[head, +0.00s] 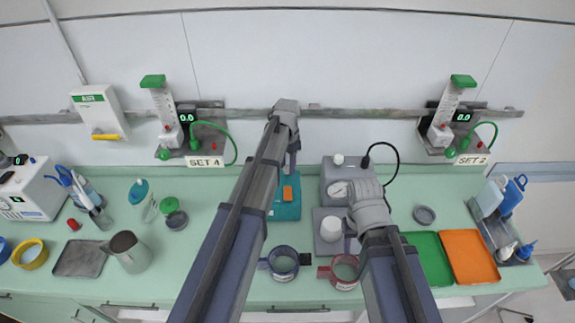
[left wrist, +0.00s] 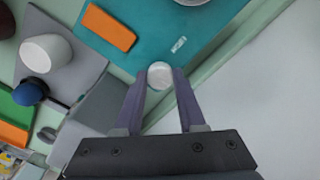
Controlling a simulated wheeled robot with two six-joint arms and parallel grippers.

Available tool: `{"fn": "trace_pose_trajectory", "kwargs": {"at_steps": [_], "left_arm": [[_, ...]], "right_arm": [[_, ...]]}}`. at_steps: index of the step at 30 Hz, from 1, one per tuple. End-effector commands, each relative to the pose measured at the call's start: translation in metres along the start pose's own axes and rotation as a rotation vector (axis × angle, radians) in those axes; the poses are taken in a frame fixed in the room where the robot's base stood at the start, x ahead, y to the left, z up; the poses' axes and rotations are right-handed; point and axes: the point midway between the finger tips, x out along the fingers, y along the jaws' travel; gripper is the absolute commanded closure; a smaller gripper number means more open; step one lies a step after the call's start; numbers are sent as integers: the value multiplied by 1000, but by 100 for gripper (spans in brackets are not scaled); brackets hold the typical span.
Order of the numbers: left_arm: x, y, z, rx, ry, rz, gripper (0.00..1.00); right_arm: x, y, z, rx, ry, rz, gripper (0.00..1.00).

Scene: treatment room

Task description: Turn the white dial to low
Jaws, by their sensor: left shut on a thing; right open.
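The white dial (left wrist: 160,75) is a small round knob at the wall-side edge of a teal box (left wrist: 150,45). In the left wrist view my left gripper (left wrist: 158,84) is shut on it, one fingertip on each side. No low mark or pointer on the dial can be read. In the head view the teal box (head: 286,211) is partly behind my left arm, and the dial is hidden there. My left gripper (head: 293,158) points down behind the box. My right gripper (head: 352,240) is open, low over a grey unit (head: 325,215).
An orange block (head: 288,194) is on the teal box. Right of it stands a grey box (head: 345,172) with a white knob and gauge. Green (head: 430,258) and orange trays (head: 468,255) lie right. A rail (head: 340,113) runs behind.

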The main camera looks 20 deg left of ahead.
Motion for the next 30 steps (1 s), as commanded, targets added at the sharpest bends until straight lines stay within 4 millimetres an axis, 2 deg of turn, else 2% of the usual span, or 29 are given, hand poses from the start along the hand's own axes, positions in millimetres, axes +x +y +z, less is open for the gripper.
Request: {"fn": "trace_pose_trajectory", "kwargs": {"at_steps": [15, 16, 23, 30], "left_arm": [[0, 0, 0, 17, 0, 0, 100], [0, 0, 0, 17, 0, 0, 59], [0, 0, 0, 16, 0, 0, 33], [0, 0, 0, 15, 0, 0, 31]], "right_arm": [[0, 0, 0, 0, 0, 0, 50], [0, 0, 0, 0, 0, 0, 50], [0, 0, 0, 0, 0, 0, 50], [0, 0, 0, 0, 0, 0, 50]]}}
